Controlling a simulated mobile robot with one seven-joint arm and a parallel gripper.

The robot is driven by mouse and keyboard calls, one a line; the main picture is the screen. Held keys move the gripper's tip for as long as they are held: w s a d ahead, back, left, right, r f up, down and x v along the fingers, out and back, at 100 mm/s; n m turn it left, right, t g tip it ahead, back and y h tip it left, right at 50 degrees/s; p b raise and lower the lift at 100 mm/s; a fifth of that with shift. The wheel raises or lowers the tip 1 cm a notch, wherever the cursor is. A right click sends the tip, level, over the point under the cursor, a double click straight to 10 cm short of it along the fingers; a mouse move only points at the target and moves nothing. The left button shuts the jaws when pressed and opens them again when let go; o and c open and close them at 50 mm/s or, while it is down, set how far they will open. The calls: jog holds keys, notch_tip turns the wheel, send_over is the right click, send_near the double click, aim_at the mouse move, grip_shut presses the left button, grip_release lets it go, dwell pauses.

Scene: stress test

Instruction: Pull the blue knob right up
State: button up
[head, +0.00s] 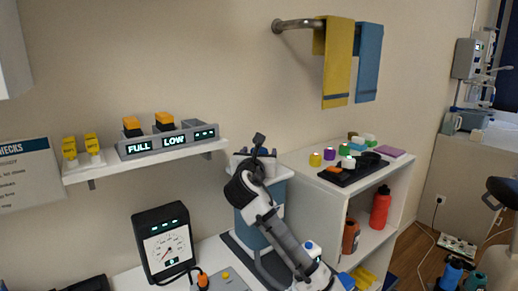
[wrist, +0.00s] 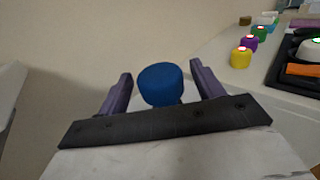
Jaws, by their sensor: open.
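The blue knob (wrist: 160,84) is a short round cap in the middle of the wrist view. It appears between the two purple fingers of my gripper (wrist: 161,72), with a gap on each side, so the gripper is open and not holding it. The knob's lower part and what it is mounted on are hidden by the gripper's dark crossbar. In the head view my gripper (head: 258,148) is over a white and blue-grey unit (head: 276,205) beside the white shelf, and the knob cannot be made out there.
The white shelf unit (head: 318,207) to the right bears a black tray (head: 352,175) and several coloured knobs. A wall shelf (head: 145,163) with switches is at left. A dial gauge (head: 166,245) stands below it. Yellow and blue towels (head: 338,60) hang above.

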jog(key=shift+w, duration=0.45)
jog(key=c, duration=1.4)
jog(key=shift+o, duration=0.2)
notch_tip(320, 180, up, 20)
jog(key=p, duration=0.7)
jog(key=shift+r, duration=0.2)
jog(key=shift+s+d, duration=0.1)
jog(key=o, duration=1)
jog(key=shift+r, duration=0.1)
jog(key=o, duration=0.4)
jog(key=shift+c, duration=0.2)
jog(key=shift+f, duration=0.25)
